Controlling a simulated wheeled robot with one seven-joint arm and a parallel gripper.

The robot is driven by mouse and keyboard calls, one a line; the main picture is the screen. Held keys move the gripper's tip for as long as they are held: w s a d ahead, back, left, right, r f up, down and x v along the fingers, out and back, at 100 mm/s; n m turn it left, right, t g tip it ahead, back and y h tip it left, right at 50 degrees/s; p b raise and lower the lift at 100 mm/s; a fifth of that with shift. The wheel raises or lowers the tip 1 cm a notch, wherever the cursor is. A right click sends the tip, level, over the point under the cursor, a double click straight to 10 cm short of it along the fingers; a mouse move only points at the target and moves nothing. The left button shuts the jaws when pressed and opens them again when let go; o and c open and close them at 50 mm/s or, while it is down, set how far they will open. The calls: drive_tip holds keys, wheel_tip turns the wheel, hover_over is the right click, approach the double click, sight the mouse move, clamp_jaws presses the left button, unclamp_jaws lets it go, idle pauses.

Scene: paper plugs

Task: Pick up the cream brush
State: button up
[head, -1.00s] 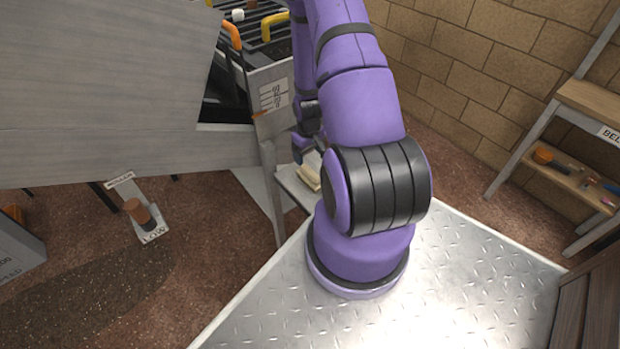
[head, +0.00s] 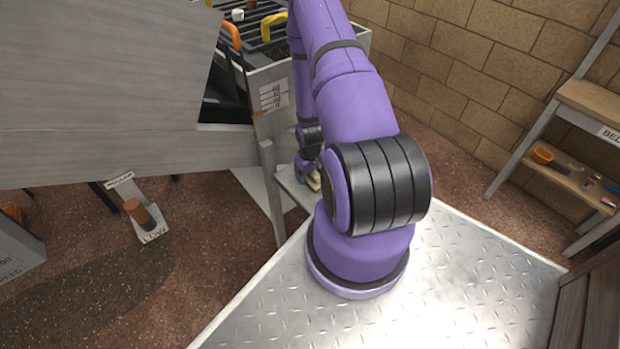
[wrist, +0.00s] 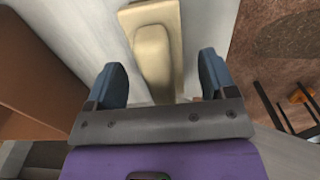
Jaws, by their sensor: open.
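The cream brush (wrist: 153,50) lies on a pale grey surface in the wrist view, with its raised, rounded part running lengthwise along it. Its near end lies between the two blue fingers of my gripper (wrist: 163,80), which are apart with a gap on either side. My gripper is open and holds nothing. In the head view a small cream part of the brush (head: 314,181) shows beside my gripper (head: 303,168); my arm hides the rest.
A pale ledge (head: 291,183) carries the brush, beside a slatted grey unit with orange and yellow handles (head: 230,33). A brown block (wrist: 35,65) stands left of the brush in the wrist view. A wooden shelf (head: 575,185) with small items stands at the right.

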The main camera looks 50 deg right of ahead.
drive_tip(key=shift+f, duration=0.8)
drive_tip(key=c, duration=1)
drive_tip(key=shift+r, duration=0.2)
